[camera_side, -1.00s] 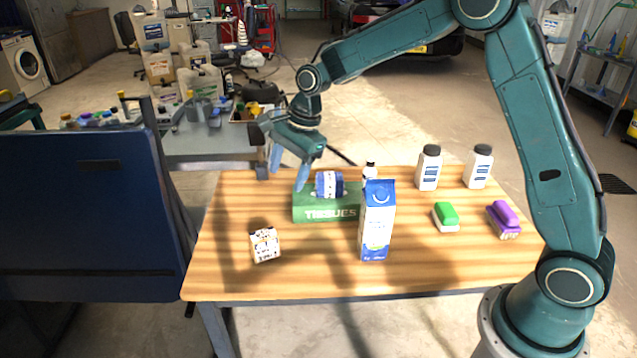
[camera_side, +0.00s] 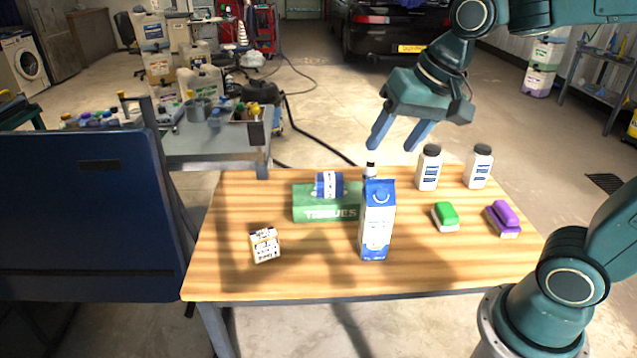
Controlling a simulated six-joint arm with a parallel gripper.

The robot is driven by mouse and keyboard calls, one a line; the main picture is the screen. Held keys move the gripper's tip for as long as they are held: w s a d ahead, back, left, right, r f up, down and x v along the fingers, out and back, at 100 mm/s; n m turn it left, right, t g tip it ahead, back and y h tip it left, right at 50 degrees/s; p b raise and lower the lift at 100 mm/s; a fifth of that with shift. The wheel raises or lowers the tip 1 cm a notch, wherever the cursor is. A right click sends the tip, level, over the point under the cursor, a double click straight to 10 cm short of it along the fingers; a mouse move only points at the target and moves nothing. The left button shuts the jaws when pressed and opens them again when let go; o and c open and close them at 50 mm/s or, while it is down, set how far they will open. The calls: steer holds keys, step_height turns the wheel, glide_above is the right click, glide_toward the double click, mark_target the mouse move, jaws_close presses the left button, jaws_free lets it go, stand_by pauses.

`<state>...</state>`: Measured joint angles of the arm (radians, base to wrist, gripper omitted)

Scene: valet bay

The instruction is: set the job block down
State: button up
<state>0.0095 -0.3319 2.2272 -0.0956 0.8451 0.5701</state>
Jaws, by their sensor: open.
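The likely job block is a small cream block with dark markings (camera_side: 265,245), standing on the wooden table (camera_side: 225,275) at the front left. Its markings are too small to read. My gripper (camera_side: 396,140) is open and empty, in the air above the back of the table. It is well up and to the right of the block, above a small dark-capped bottle (camera_side: 370,171). Nothing is between its two blue fingers.
A blue-and-white carton (camera_side: 376,225) hides part of the small bottle. Two white bottles (camera_side: 429,168), a green brush (camera_side: 446,216) and a purple brush (camera_side: 503,218) stand right.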

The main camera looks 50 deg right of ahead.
steer(key=s+d+f+n+t, duration=0.1)
steer(key=s+n, duration=0.4)
steer(key=s, duration=0.6)
steer(key=shift+s+d+f+n+h, duration=0.15)
steer(key=shift+d+f+n+h, duration=0.15)
steer(key=shift+h, duration=0.1)
